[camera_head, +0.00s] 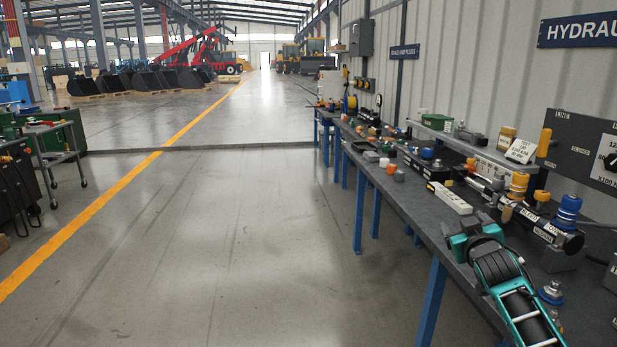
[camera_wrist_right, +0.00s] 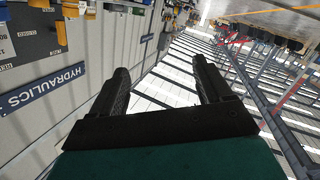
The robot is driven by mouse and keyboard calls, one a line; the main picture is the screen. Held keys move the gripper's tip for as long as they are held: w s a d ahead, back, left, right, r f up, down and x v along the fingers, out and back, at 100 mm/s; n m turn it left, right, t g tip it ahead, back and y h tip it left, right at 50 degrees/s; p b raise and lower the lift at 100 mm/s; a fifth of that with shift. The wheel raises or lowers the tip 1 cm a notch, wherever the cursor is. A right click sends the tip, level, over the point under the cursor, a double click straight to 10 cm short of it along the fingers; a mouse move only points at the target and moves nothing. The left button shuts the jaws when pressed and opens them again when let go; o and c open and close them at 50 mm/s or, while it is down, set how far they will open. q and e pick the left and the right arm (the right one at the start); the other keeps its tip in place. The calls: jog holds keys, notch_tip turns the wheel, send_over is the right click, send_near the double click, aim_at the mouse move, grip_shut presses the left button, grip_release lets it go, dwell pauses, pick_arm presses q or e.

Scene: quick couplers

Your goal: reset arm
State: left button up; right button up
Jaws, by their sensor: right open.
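My right arm (camera_head: 512,300), teal and black, comes in from the lower right in the head view, over the front part of the workbench (camera_head: 405,195). Its hand end is at the bench's front edge; the fingers are hard to make out there. In the right wrist view my right gripper (camera_wrist_right: 161,75) has its two black fingers spread wide apart with nothing between them. Beyond the fingers I see the wall and the roof structure, tilted. My left gripper and arm are not in the head view.
The bench holds a white power strip (camera_head: 449,197), a blue-topped fitting (camera_head: 568,211), a yellow-topped fitting (camera_head: 518,185) and a gauge panel (camera_head: 585,150) by the wall. A wheeled cart (camera_head: 55,140) stands far left. The floor (camera_head: 230,220) between is clear.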

jog(key=s+a+f+n+g+y, duration=0.1)
jog(key=s+a+f+y, duration=0.1)
jog(key=s+a+f, duration=0.5)
jog(key=s+a+f+n+g+y, duration=0.15)
jog(key=s+a+f, duration=0.35)
jog(key=f, duration=0.5)
jog(key=s+a+f+g, duration=0.1)
jog(key=s+a+f, duration=0.1)
jog(key=s, duration=0.6)
jog(key=s+a+f+m+g+y, duration=0.1)
jog(key=s+a+f, duration=0.2)
jog(key=s+f, duration=0.2)
jog(key=s+a+f+m+g+y, duration=0.1)
jog(key=s+a+f, duration=0.1)
jog(key=s, duration=1)
jog(key=shift+a+f, duration=0.35)
jog(key=shift+f, duration=0.5)
